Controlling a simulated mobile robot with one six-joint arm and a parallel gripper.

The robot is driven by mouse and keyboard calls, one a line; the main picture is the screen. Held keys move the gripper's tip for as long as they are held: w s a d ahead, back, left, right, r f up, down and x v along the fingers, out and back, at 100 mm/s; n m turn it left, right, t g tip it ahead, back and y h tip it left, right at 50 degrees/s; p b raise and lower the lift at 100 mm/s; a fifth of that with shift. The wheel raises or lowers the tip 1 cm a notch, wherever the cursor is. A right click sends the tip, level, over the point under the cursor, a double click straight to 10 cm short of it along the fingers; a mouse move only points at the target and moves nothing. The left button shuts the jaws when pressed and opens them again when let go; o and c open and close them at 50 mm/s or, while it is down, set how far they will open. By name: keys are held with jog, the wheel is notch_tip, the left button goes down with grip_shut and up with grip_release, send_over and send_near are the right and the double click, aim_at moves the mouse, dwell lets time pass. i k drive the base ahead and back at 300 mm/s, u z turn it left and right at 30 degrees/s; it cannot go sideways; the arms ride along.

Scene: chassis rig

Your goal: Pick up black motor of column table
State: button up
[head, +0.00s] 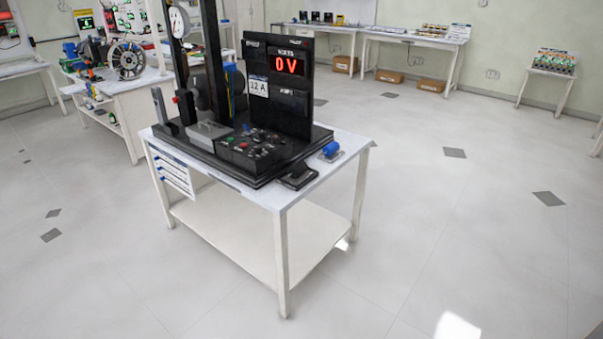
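A white table (315,232) with a black column rig stands in the middle of the head view. The tall black column (212,50) rises from the rig's base at its back left. A dark rounded part (203,92) beside the column may be the black motor, but I cannot tell for sure. A flat black piece (297,177) lies at the table's front right edge. A small blue cylinder (331,148) sits on a plate to the right of the rig. My gripper is not in view.
The rig has a display panel (289,66) reading 0 V and a control box (268,143) with knobs. Another white workbench (108,92) with a reel stands at the back left. Benches (415,40) line the back wall. The floor (430,230) right of the table is clear.

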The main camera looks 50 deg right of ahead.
aim_at(296, 172)
jog(key=u, duration=0.05)
jog(key=i, duration=1)
jog(key=z, duration=0.05)
